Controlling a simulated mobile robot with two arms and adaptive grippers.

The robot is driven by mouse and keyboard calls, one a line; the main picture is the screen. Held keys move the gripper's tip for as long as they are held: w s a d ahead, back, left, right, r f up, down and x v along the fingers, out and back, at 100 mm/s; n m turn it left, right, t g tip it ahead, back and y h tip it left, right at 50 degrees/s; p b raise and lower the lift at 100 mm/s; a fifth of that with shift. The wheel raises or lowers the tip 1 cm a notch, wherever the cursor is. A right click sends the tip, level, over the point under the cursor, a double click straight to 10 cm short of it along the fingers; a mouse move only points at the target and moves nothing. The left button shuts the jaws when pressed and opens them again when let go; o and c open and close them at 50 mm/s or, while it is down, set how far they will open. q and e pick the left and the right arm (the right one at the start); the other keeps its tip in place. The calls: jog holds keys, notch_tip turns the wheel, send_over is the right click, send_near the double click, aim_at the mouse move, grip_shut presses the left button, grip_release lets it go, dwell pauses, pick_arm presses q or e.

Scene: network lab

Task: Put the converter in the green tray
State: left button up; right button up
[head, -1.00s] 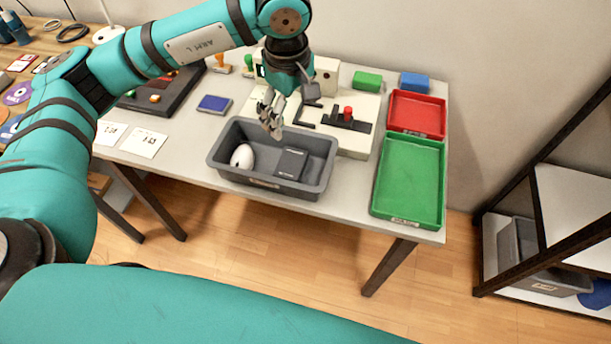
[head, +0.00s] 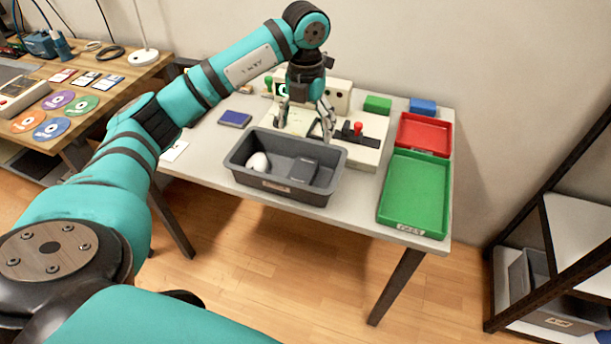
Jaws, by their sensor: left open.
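The converter appears to be the dark grey box (head: 301,171) lying in the right part of a grey bin (head: 245,180) on the table. The green tray (head: 414,195) is empty and lies at the table's right end. My left gripper (head: 305,122) is open and empty, pointing down above the back edge of the bin, higher than the dark box and apart from it. My right gripper is not in view.
A white mouse (head: 258,162) lies left in the same bin. A red tray (head: 424,134) adjoins the green one. Behind the bin stands a pale device with a red-topped lever (head: 358,128). Blue (head: 422,106) and green (head: 377,104) blocks sit at the back.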

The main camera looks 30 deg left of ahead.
pick_arm(q)
send_over(303, 170)
jog(key=f, duration=0.8)
jog(key=shift+w+d+f, duration=0.1)
jog(key=shift+w+f, duration=0.3)
jog(key=f, duration=0.2)
jog(key=s+f+p, duration=0.1)
jog(key=f, duration=0.1)
jog(key=shift+a+f, duration=0.2)
jog(key=shift+f, duration=0.1)
jog(key=shift+w+f, duration=0.1)
jog(key=shift+f, duration=0.25)
jog(key=shift+c, duration=0.4)
jog(key=shift+r, duration=0.15)
jog(key=c, duration=1.5)
